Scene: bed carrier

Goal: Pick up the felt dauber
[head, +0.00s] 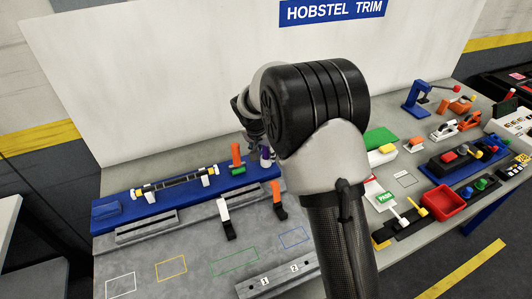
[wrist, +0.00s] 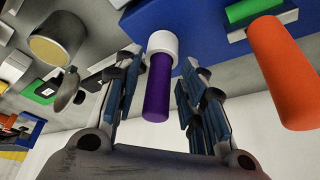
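The likely felt dauber (wrist: 158,88), a purple cylinder with a white collar, stands at the blue fixture in the wrist view. In the head view its purple part (head: 265,154) shows just below my gripper, mostly hidden by my arm. My gripper (wrist: 161,80) is open, with one finger on each side of the purple cylinder. Gaps show between both fingers and the cylinder, so it does not look gripped. In the head view my gripper (head: 254,134) is partly hidden behind my wrist.
An orange-handled tool (wrist: 282,75) stands close to the right finger, with a green cylinder (wrist: 252,10) near it. The blue fixture (head: 130,203) holds a bar on the left. A red bin (head: 442,201) and several tools lie on the right. A white panel (head: 150,80) stands behind.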

